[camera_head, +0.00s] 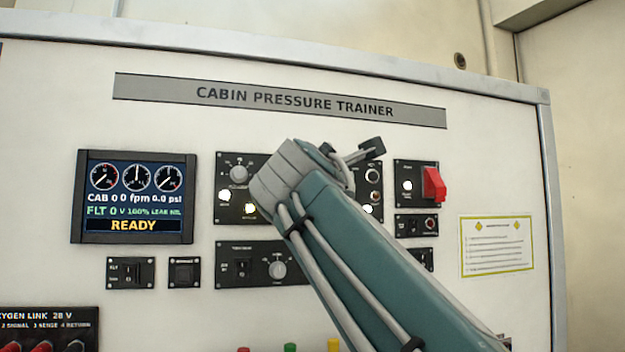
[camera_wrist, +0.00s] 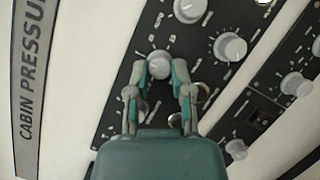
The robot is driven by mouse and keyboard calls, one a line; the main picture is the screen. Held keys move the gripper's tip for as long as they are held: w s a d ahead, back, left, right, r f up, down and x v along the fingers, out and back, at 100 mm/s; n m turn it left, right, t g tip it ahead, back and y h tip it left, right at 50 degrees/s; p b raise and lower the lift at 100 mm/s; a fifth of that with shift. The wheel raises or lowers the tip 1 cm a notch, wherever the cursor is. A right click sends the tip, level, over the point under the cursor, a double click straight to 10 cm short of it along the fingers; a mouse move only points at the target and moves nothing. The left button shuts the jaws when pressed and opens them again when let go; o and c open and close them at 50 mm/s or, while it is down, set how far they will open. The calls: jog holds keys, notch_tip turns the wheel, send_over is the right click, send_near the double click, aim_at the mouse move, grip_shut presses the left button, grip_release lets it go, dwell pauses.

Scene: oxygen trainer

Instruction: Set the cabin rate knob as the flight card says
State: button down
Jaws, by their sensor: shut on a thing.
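In the wrist view, my gripper (camera_wrist: 161,70) has its two fingers closed around the sides of a small grey knob (camera_wrist: 159,63) on a black panel. The labels around it are too blurred to read, so I cannot tell if it is the cabin rate knob. The display (camera_head: 134,197) on the left reads READY, with CAB 0 and 0 fpm.
Other grey knobs sit close by in the wrist view, one above (camera_wrist: 190,9) and one to the right (camera_wrist: 230,47). In the head view, a red switch guard (camera_head: 434,184) sticks out right of my arm. A lower panel (camera_head: 240,266) holds a switch and a knob.

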jog(key=shift+w+m+g, duration=0.1)
jog(key=shift+m+g, duration=0.6)
jog(key=shift+m, duration=0.9)
jog(key=shift+w+m+g, duration=0.1)
jog(key=shift+m+g, duration=0.6)
jog(key=shift+m, duration=1.4)
jog(key=c, duration=0.5)
grip_release()
jog(key=shift+s+r, duration=0.1)
jog(key=shift+s, duration=0.1)
jog(key=s, duration=0.4)
jog(key=s+a, duration=0.1)
jog(key=s, duration=0.2)
jog(key=s+r, duration=0.1)
jog(key=s, duration=0.3)
jog(key=shift+s+a, duration=0.2)
jog(key=shift+s, duration=0.15)
